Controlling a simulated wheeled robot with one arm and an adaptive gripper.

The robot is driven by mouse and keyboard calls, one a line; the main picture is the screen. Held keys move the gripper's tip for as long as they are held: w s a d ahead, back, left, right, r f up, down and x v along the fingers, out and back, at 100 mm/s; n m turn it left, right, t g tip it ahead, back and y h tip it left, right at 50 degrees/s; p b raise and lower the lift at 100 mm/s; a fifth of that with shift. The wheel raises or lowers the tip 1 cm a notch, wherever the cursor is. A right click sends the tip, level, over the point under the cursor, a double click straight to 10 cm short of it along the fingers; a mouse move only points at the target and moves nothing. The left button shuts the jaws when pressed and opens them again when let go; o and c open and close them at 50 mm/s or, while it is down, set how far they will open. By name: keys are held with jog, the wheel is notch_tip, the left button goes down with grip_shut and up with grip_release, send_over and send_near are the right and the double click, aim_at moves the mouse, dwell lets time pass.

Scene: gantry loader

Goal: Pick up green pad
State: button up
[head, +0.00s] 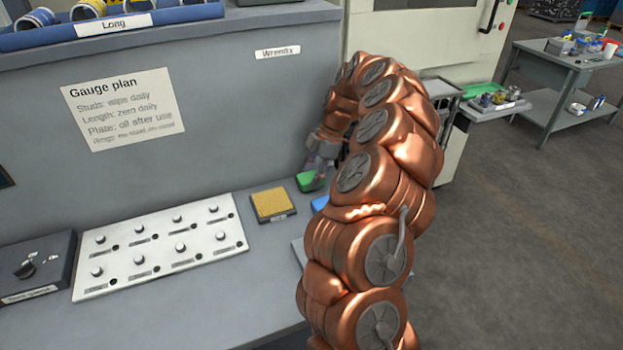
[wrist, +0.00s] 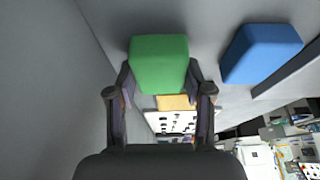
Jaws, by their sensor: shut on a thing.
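The green pad (wrist: 159,64) is a small block with rounded edges, held between the two fingers of my gripper (wrist: 159,88) in the wrist view. In the head view the green pad (head: 308,181) shows at the tip of my gripper (head: 318,172), near the back right of the grey bench. My gripper is shut on it. Part of the pad is hidden by the fingers in the head view, and I cannot tell whether it touches the bench.
A yellow pad (head: 272,204) and a blue pad (head: 320,203), partly behind my arm, lie nearby on the bench (head: 262,290). A white panel with several knobs (head: 160,246) is to the left. The bench's upright back panel (head: 230,130) stands close behind my gripper.

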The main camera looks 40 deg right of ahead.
jog(key=shift+r+b, duration=0.45)
jog(key=shift+r, duration=0.95)
jog(key=shift+s+a+r+b, duration=0.25)
jog(key=shift+s+a+b, duration=0.4)
jog(key=shift+s+a, duration=1.15)
jog(key=shift+s+a+r+b, duration=0.2)
jog(key=shift+s+a+b, duration=0.55)
jog(key=shift+s, duration=2.05)
jog(key=shift+s+a+r+b, duration=0.25)
jog(key=shift+s+a+b, duration=0.25)
jog(key=shift+s+a, duration=1.35)
jog(key=shift+s+d, duration=0.45)
jog(key=o, duration=0.3)
jog(key=c, duration=0.4)
